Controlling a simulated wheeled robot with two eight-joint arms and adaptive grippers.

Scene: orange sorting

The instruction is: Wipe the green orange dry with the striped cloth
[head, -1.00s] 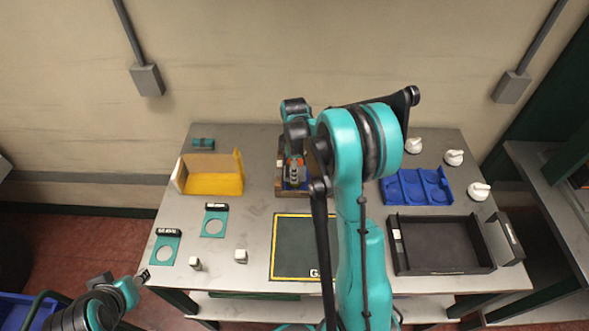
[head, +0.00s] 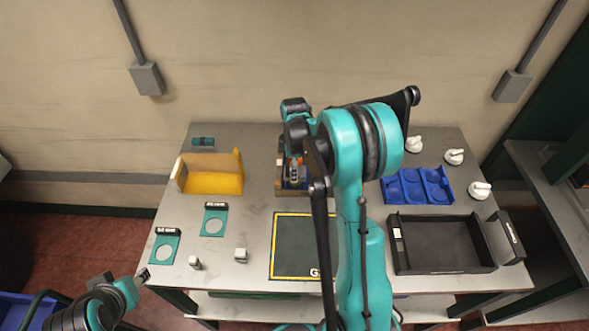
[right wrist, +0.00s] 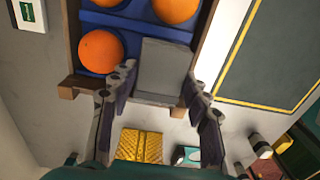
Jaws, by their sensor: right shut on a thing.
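In the right wrist view several oranges (right wrist: 100,50) sit in the blue insert (right wrist: 137,24) of a wooden crate (right wrist: 73,40). The ones I see are orange in colour; I make out no green orange. My right gripper (right wrist: 158,92) is at the crate's edge, with a plain grey block-like thing (right wrist: 164,68) between its fingers. I cannot tell what it is, and no stripes show on it. In the head view my right gripper (head: 294,172) is over the crate, partly hidden by my arm. I recognise no striped cloth. My left gripper (head: 142,277) is off the table's front left corner, its jaws unclear.
A yellow-lined box (head: 213,184) stands left of the crate, a small teal thing (head: 203,142) behind it. A yellow-edged dark mat (head: 295,240) lies in front. A blue tray (head: 417,186), black tray (head: 441,246) and white knobbed things (head: 454,157) are right.

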